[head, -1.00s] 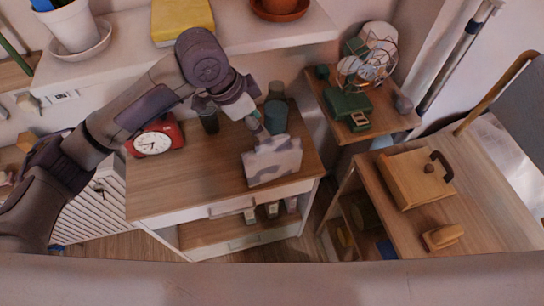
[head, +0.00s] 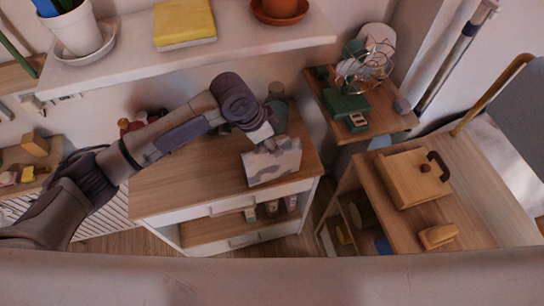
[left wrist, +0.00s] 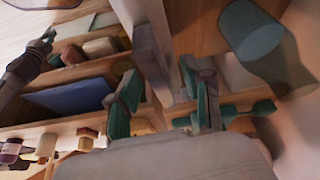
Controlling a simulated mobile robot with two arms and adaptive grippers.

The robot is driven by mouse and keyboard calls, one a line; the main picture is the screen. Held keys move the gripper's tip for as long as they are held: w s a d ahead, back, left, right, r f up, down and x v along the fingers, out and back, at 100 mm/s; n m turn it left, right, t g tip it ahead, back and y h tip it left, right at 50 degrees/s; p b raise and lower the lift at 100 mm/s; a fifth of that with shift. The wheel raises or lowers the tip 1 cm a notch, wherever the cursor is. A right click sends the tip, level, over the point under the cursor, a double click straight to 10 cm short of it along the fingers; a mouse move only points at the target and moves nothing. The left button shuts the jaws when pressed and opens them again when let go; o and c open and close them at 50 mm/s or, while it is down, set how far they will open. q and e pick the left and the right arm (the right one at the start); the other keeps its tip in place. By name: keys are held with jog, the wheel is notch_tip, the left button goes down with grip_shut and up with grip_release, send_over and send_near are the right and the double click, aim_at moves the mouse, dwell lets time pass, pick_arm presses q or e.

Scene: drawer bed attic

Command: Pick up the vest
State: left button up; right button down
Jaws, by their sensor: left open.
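The vest (head: 272,164) looks like a folded grey camouflage-patterned cloth. It stands on the front right of the wooden dresser top in the head view. My left gripper (head: 266,139) is just above and behind the vest's upper edge, and I cannot tell if it touches. In the left wrist view my left gripper (left wrist: 160,97) shows its two fingers apart, with teal pads. I cannot make out the vest clearly there. A dark arm end with a teal tip, apparently my right gripper (left wrist: 42,45), shows small at upper left; its jaws are too small to judge.
A teal vase (left wrist: 250,35) stands close to the left gripper. A white shelf (head: 230,45) with plants and a yellow book (head: 184,22) overhangs the dresser (head: 180,185). A stand with a fan (head: 366,68) is to the right.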

pick_arm(q)
grip_shut()
jog(key=shift+r, duration=0.1)
